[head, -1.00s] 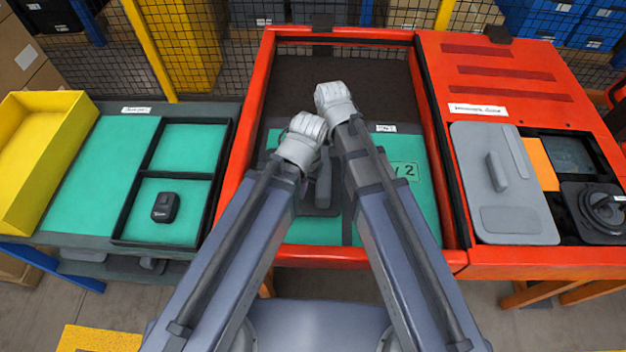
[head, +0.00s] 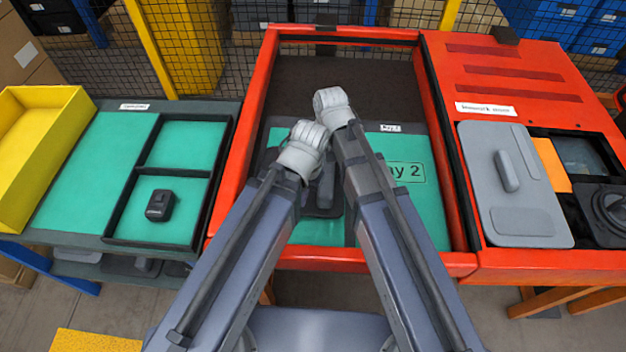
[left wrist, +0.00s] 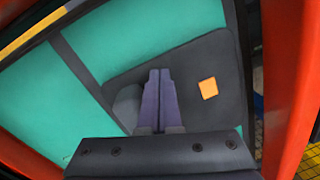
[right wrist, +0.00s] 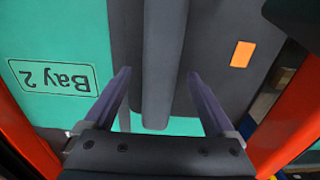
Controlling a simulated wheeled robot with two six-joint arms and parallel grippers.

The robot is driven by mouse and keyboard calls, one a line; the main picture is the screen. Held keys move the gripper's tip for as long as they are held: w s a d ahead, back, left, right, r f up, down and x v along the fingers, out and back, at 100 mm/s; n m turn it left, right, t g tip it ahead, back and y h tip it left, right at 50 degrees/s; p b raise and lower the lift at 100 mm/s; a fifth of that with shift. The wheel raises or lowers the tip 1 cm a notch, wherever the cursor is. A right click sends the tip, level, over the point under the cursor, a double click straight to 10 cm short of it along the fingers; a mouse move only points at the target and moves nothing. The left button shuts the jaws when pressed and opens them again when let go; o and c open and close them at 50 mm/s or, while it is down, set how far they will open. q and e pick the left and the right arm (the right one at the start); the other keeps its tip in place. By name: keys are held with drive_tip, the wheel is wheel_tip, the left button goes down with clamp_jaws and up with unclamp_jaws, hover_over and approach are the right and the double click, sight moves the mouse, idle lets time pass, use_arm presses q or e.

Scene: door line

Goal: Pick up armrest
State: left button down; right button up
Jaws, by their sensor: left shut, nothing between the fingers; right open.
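The armrest is a long grey bar (right wrist: 164,60) on a dark door panel (right wrist: 215,60) in the centre red-framed bay. Part of it shows in the head view between my forearms (head: 326,186). My right gripper (right wrist: 158,73) is open, with its fingers on either side of the armrest as seen in the right wrist view; whether they touch it I cannot tell. My left gripper (left wrist: 160,74) is shut and empty, over the dark panel (left wrist: 212,68) beside a rounded grey piece (left wrist: 127,106). In the head view my own wrists hide the fingers.
The bay floor is green with a "Bay 2" label (right wrist: 52,76). Red walls (head: 250,135) frame it. To the right, a grey panel (head: 528,205) with a handle lies on the red table. To the left are a yellow bin (head: 62,150) and a black device (head: 160,205) in a tray.

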sight(301, 213)
use_arm(q)
wheel_tip(301, 213, down, 4)
drive_tip(key=b, duration=0.2)
drive_tip(key=shift+r+b, duration=0.15)
drive_tip(key=shift+b, duration=0.2)
use_arm(e)
wheel_tip(301, 213, down, 4)
drive_tip(key=shift+r, duration=0.2)
use_arm(q)
drive_tip(key=shift+r, duration=0.1)
use_arm(e)
drive_tip(key=shift+r, duration=0.1)
clamp_jaws()
